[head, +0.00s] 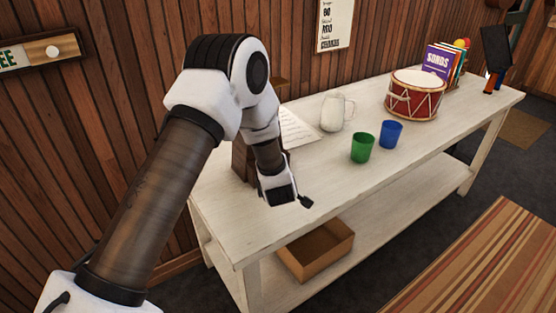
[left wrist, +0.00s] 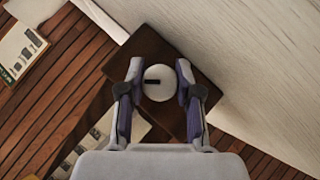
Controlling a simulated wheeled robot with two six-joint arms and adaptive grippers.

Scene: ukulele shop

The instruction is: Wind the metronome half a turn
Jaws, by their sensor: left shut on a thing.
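The metronome (head: 241,160) is a dark brown wooden box on the left end of the white table, partly hidden behind my left arm in the head view. In the left wrist view its dark brown face (left wrist: 150,42) carries a round white knob (left wrist: 158,90) with a short black mark lying roughly level, left of the knob's centre. My left gripper (left wrist: 158,82) has one finger on each side of the knob and is shut on it. My right gripper is not in view.
On the white table (head: 330,185) stand a sheet of paper (head: 297,128), a clear jug (head: 332,112), a green cup (head: 362,148), a blue cup (head: 391,134), a red drum (head: 414,96) and books (head: 437,61). A cardboard box (head: 318,250) sits on the lower shelf. The table's front is clear.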

